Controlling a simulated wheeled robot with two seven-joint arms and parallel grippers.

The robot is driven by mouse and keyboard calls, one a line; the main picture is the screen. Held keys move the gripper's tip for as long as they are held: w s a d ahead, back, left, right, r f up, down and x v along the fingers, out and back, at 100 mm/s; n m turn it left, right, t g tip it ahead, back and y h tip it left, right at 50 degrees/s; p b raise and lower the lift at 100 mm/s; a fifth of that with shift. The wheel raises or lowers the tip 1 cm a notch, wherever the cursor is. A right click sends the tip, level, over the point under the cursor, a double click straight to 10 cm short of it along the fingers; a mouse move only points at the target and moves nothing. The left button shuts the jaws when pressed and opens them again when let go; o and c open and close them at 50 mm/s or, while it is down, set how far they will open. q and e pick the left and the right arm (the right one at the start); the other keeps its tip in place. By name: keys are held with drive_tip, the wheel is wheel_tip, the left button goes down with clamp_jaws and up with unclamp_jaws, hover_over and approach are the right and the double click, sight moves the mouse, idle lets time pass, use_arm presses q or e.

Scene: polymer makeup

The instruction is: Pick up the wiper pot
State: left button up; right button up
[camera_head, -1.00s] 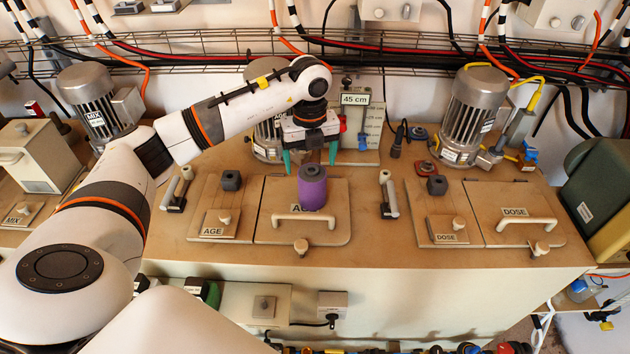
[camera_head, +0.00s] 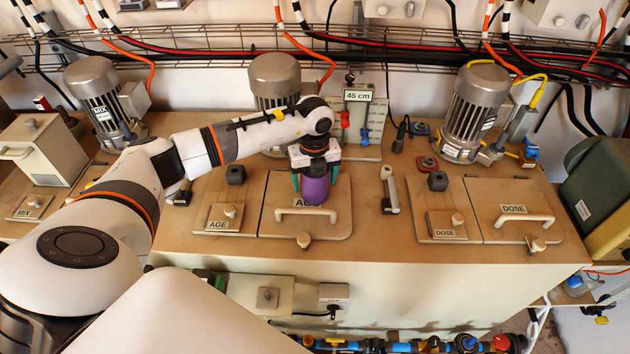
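The wiper pot, a purple cylinder (camera_head: 315,190), stands upright on the AGE lid (camera_head: 338,222), behind its handle. My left gripper (camera_head: 315,178) has come down over the pot, with one green fingertip on its left side and one on its right. The gripper body hides the top of the pot. The fingers are very close to the pot's sides, but I cannot tell whether they press on it. My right gripper is not in view.
The lid's pale handle (camera_head: 306,215) is just in front of the pot. A small dark block (camera_head: 236,174) is to the left and an upright rod holder (camera_head: 389,190) to the right. A motor (camera_head: 274,82) and the 45 cm gauge plate (camera_head: 358,118) stand behind.

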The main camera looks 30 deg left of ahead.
use_arm(q)
drive_tip(key=c, duration=0.9)
drive_tip(key=shift+r, duration=0.1)
